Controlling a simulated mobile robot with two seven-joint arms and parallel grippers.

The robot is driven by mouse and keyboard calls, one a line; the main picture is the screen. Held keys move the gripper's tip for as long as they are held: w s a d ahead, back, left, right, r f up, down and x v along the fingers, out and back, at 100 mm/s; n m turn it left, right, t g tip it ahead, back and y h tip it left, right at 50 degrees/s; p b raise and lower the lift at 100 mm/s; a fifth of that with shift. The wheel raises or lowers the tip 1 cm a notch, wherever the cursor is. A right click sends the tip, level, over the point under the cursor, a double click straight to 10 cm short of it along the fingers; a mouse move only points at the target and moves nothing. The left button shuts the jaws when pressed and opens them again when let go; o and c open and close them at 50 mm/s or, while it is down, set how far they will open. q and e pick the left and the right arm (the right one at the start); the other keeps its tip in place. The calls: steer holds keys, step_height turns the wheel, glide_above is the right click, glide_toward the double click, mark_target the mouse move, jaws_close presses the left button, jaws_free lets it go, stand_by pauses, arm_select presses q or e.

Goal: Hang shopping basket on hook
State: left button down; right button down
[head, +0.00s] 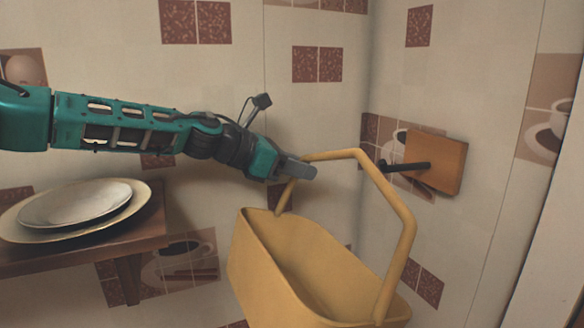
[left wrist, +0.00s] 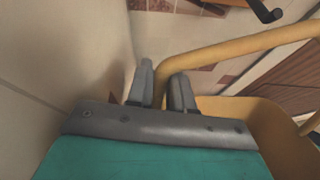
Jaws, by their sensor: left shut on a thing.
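The yellow shopping basket (head: 300,262) hangs in the air in the head view, its tall handle (head: 397,210) up and its open top facing me. My left gripper (head: 303,170) is shut on the handle near its upper left corner. The left wrist view shows the handle (left wrist: 235,52) running between the two fingers (left wrist: 165,90). The dark hook (head: 405,167) sticks out from a wooden plate (head: 450,163) on the right wall. In the head view the hook lies just right of the handle, and they look apart. My right gripper is not in view.
A wooden shelf (head: 140,228) on the left carries two stacked plates (head: 80,203) below my left arm. Tiled walls meet in a corner behind the basket. A pale vertical panel (head: 552,255) stands at the far right.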

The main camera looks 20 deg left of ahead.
arm_select(q)
steer(key=r+x, duration=0.1)
steer(key=x, duration=0.7)
steer(key=shift+w+d+r, duration=0.25)
steer(key=shift+w+d, duration=0.05)
steer(key=shift+w, duration=0.05)
stand_by(0.5)
stand_by(0.6)
